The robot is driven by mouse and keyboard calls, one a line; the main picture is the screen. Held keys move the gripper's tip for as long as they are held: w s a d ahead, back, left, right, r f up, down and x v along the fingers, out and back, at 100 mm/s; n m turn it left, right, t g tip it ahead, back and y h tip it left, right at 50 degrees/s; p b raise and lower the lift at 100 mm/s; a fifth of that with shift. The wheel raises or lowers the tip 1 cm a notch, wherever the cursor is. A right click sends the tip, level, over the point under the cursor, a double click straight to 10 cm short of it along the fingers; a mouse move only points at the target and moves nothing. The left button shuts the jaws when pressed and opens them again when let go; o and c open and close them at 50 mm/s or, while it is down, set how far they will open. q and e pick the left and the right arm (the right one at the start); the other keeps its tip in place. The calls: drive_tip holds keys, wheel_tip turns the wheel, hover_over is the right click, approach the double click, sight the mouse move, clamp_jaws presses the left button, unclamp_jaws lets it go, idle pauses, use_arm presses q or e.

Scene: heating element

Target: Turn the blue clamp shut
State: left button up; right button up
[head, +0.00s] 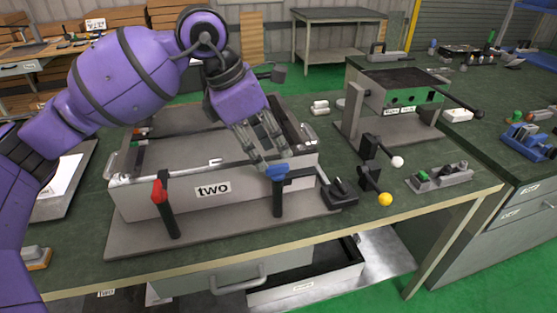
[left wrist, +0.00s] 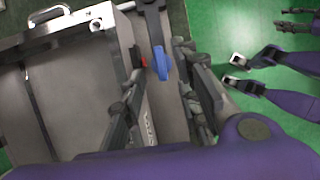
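The blue clamp (head: 277,170) sits on a dark post at the front right of the grey box marked "two" (head: 250,182). Its blue handle lies low and roughly level, by the box's front rim. My left gripper (head: 262,152) points down just above and behind it in the head view, fingers apart. In the left wrist view the blue handle (left wrist: 161,62) shows between the two open fingers (left wrist: 160,95), nearer the right one; I cannot tell whether they touch. Dark prongs (left wrist: 297,20) at the wrist view's upper right may be my right gripper; its state is unclear.
A red-handled clamp (head: 159,192) stands upright at the box's front left. A black block (head: 340,194) sits right of the blue clamp. Levers with a white knob (head: 397,162) and a yellow knob (head: 385,199) stand further right. The green bench front (head: 350,220) has some bare room.

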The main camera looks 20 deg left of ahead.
sight(279, 165)
use_arm(q)
drive_tip(key=x, duration=0.5)
drive_tip(key=shift+c, duration=0.2)
drive_tip(key=shift+r, duration=0.1)
clamp_jaws()
drive_tip(key=shift+w, duration=0.1)
